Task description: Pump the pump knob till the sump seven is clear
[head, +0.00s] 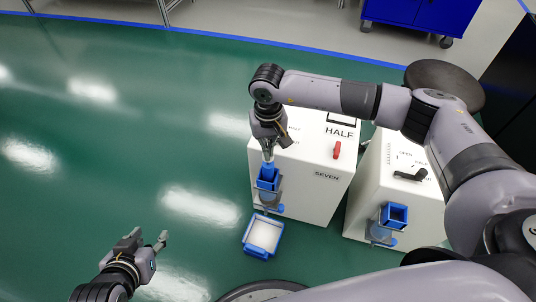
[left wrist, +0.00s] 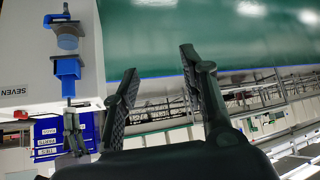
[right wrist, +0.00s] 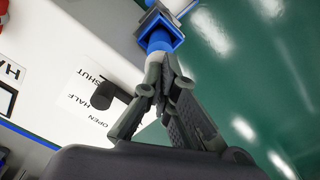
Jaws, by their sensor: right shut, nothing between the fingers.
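The white cabinet marked SEVEN (head: 326,176) carries a blue square cup (head: 268,178) on its left side, above a clear bluish vessel (head: 267,198). My right gripper (head: 268,156) points down just above the cup. In the right wrist view its fingers (right wrist: 164,72) are shut and empty, beside a rounded blue and white piece (right wrist: 158,44) at the cup, perhaps the pump knob. I cannot tell whether they touch it. My left gripper (head: 150,240) is open and empty over the floor, away from the cabinet.
A blue tray with a white inside (head: 250,247) lies on the green floor below the vessel. A red lever (head: 337,150) is on the cabinet top. A second white cabinet (head: 390,175) with a black lever (head: 410,175) and blue cup (head: 394,214) stands right. Floor at left is clear.

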